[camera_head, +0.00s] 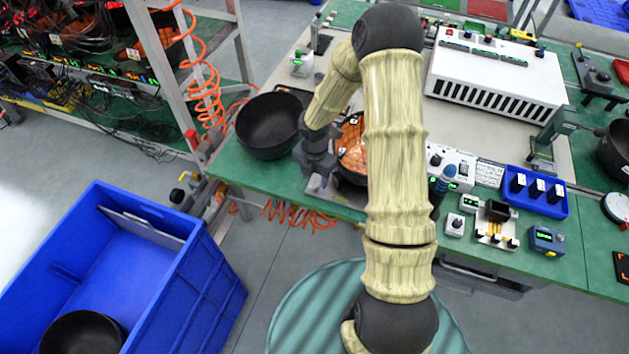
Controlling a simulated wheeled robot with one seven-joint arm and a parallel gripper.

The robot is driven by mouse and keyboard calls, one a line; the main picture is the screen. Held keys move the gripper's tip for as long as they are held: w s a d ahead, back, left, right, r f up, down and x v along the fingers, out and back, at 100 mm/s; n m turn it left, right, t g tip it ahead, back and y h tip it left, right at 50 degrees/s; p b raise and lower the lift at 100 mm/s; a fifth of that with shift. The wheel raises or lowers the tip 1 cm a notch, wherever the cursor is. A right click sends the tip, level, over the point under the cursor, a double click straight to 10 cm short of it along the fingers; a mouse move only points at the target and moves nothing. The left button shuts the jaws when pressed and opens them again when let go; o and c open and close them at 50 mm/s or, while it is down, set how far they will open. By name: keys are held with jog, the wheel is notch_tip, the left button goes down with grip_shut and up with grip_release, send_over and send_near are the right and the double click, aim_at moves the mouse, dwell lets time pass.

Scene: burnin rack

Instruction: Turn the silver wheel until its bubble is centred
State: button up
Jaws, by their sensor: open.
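My gripper (316,168) is dark grey and hangs from the end of my wood-patterned arm at the green bench's front edge, left of centre. It points down, open, and I see nothing held between its fingers. A small grey piece shows right under the fingertips, but I cannot tell what it is or whether they touch it. I cannot make out a silver wheel or a bubble; my arm and gripper cover part of the bench there.
A black bowl (268,126) stands left of my gripper; a dark bowl with orange contents (352,150) is just right, partly behind my arm. A white slotted box (497,72), a blue tray (537,203) and small meters stand right. A blue bin (205,290) is on the floor.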

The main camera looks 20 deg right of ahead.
aim_at(314, 186)
jog(key=shift+f, duration=1.35)
jog(key=c, duration=1)
jog(key=shift+m, duration=0.3)
